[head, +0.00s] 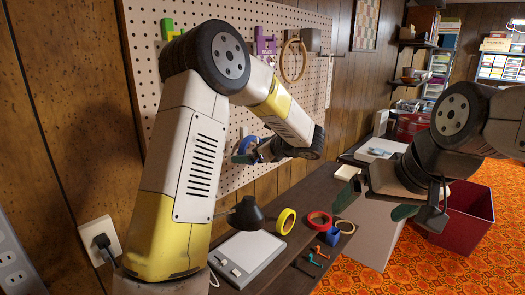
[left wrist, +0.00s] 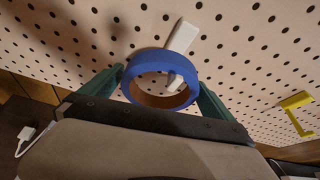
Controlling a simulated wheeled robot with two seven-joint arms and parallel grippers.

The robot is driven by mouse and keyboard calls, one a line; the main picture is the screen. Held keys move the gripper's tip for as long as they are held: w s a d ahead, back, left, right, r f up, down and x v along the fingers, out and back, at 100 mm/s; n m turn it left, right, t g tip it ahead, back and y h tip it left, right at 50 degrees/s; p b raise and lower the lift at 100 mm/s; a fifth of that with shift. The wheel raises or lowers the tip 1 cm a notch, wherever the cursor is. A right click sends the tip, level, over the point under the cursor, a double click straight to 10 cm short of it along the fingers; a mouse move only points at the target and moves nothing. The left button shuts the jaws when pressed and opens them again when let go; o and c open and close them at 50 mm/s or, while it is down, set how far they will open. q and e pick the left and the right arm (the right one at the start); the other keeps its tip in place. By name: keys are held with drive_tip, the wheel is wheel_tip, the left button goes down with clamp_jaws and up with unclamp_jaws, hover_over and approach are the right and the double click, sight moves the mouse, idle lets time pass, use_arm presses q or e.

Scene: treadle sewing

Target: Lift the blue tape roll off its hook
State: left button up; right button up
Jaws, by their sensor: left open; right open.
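The blue tape roll (left wrist: 150,62) hangs on a white hook (left wrist: 183,38) on the pegboard, and the hook passes through its ring. In the left wrist view my left gripper (left wrist: 161,88) is open, with one green finger on each side of the roll; I cannot tell whether they touch it. In the head view the roll (head: 246,144) is partly hidden by my left gripper (head: 246,155) in front of the pegboard. My right gripper (head: 418,214) is open and empty at the right, above the floor beyond the table.
The pegboard (head: 220,180) also holds a wooden hoop (head: 293,62) and green and purple holders. On the dark table (head: 290,262) lie a yellow tape roll (head: 285,221), a red tape roll (head: 319,221), a white device (head: 247,256) and small tools. A red bin (head: 465,215) stands at the right.

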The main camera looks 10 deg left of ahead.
use_arm(q)
drive_tip(key=c, duration=1.2)
drive_tip(key=shift+o, duration=0.2)
drive_tip(key=shift+r, duration=0.15)
drive_tip(key=shift+r, duration=0.95)
drive_tip(key=shift+d, duration=0.1)
drive_tip(key=s+d, duration=0.5)
drive_tip(key=d, duration=0.3)
drive_tip(key=shift+s, duration=0.25)
idle(0.4)
